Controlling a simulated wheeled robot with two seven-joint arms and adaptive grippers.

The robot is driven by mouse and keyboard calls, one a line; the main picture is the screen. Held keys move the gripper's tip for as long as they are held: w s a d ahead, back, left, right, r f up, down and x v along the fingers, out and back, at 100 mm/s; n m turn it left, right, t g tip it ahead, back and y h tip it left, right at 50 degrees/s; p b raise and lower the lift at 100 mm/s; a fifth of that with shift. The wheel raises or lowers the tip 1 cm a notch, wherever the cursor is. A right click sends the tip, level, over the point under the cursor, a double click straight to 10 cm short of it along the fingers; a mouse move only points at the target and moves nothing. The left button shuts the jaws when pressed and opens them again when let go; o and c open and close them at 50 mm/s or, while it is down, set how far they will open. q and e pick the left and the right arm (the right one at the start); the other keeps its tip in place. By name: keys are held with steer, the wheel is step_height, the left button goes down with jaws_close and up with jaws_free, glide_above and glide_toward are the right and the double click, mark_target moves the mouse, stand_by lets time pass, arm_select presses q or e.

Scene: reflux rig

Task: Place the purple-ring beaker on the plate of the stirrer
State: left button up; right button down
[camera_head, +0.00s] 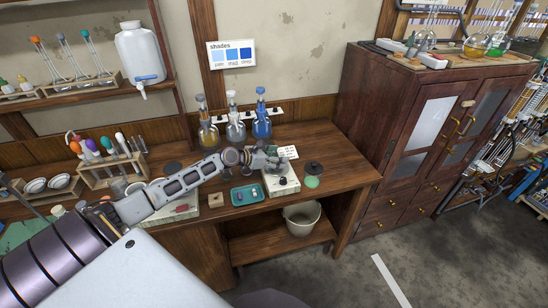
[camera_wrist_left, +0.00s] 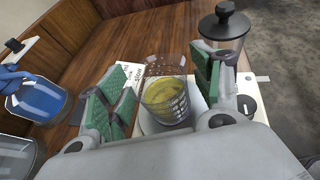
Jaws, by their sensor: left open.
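A glass beaker (camera_wrist_left: 167,102) with yellow liquid and white graduations stands between my left gripper's fingers in the left wrist view. It appears to stand on the round plate (camera_wrist_left: 148,125) of the white stirrer (camera_wrist_left: 246,88); I cannot make out a purple ring. My left gripper (camera_wrist_left: 160,82) is open, with green pads on either side of the beaker and visible gaps. In the head view my left gripper (camera_head: 268,160) is over the stirrer (camera_head: 284,188) and hides most of the beaker. My right gripper is not in view.
A black-lidded jar (camera_wrist_left: 225,30) stands close beyond the right finger. A blue-liquid flask (camera_head: 261,127) and others stand at the back. A green tray (camera_head: 245,195) lies left of the stirrer. The bench's right end (camera_head: 345,165) is clear.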

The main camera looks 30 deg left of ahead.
arm_select(q)
steer(key=shift+r, duration=0.15)
steer(key=shift+s+a, duration=0.15)
steer(key=shift+s, duration=0.1)
steer(key=v, duration=1.1)
steer(key=shift+r, duration=0.15)
stand_by(0.9)
steer(key=shift+s+a, duration=0.1)
steer(key=shift+s, duration=0.05)
stand_by(2.0)
